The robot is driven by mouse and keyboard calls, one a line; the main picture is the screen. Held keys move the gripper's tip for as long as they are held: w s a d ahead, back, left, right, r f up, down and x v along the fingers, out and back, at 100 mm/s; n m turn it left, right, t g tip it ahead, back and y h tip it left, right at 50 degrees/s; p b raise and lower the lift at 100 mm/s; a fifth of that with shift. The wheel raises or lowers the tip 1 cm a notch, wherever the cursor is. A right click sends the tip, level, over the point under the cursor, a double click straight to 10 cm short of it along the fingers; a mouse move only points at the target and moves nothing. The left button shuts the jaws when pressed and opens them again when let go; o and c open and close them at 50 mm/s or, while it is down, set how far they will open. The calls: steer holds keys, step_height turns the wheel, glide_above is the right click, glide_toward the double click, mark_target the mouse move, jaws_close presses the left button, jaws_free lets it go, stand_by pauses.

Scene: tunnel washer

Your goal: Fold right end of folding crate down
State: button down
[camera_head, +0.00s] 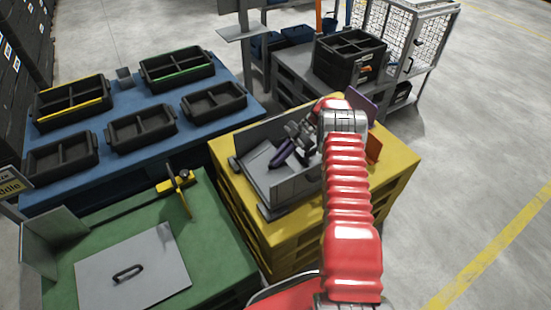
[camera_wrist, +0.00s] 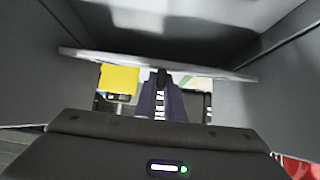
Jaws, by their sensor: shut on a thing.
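The grey folding crate (camera_head: 297,187) stands on the yellow platform (camera_head: 295,238) in the head view, with its long side walls raised. My gripper (camera_head: 300,140) reaches into it from the right, beside a dark purple part (camera_head: 283,157). In the wrist view, grey walls rise at left and right, and the pale edge of a grey panel (camera_wrist: 215,70) runs across between them. My gripper appears shut on the crate at this edge; the exact contact is unclear. My red arm hides much of the crate's right end in the head view.
A blue table (camera_head: 85,178) with several black trays stands at the back left. A green table (camera_head: 215,230) with a grey plate (camera_head: 160,270) is at the front left. Black crates (camera_head: 350,55) and a wire cage (camera_head: 425,35) stand behind. Floor at right is clear.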

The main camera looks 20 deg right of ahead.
steer(key=shift+d+f+y, duration=0.4)
steer(key=shift+f+y, duration=0.2)
steer(key=shift+f, duration=0.05)
steer(key=shift+d+f+y, duration=0.35)
steer(key=shift+f+y, duration=0.25)
steer(key=shift+f, duration=0.15)
steer(key=c, duration=1.8)
jaws_free()
steer(key=shift+c, duration=0.2)
steer(key=shift+w+r, duration=0.1)
steer(key=shift+r, duration=4.9)
